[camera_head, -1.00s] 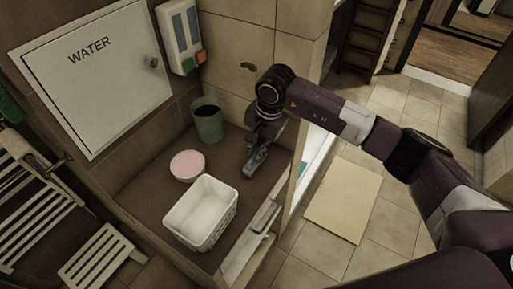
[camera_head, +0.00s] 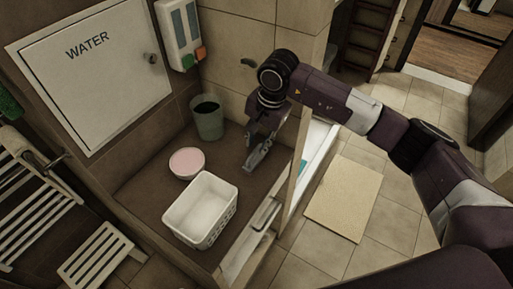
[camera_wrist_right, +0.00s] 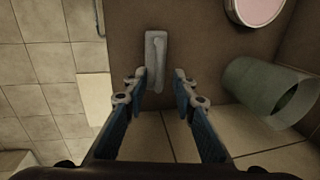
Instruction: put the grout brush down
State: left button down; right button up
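The grout brush (camera_wrist_right: 156,50) is a pale grey, long thin piece with a raised handle. In the right wrist view it lies against the brown floor of the basin, its near end between my fingertips. My right gripper (camera_wrist_right: 161,79) has its fingers apart, with a gap showing on the brush's right side. In the head view the right gripper (camera_head: 259,152) points down over the basin floor, right of the pink-filled bowl; brush and fingers are hard to separate there. My left gripper is not in view.
On the basin floor (camera_head: 150,197) stand a white basket (camera_head: 212,232), a bowl with pink contents (camera_head: 187,162) and a grey-green bin (camera_head: 207,119). A low wall and glass edge (camera_head: 262,228) bound the right side. Bare floor lies around the gripper.

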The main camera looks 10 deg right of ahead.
notch_tip(320, 180, up, 10)
jog(key=s+d+b, duration=0.1)
jog(key=b, duration=0.1)
jog(key=shift+s+d+f+b, duration=0.15)
jog(key=shift+s+f+b, duration=0.05)
jog(key=shift+f+b, duration=0.1)
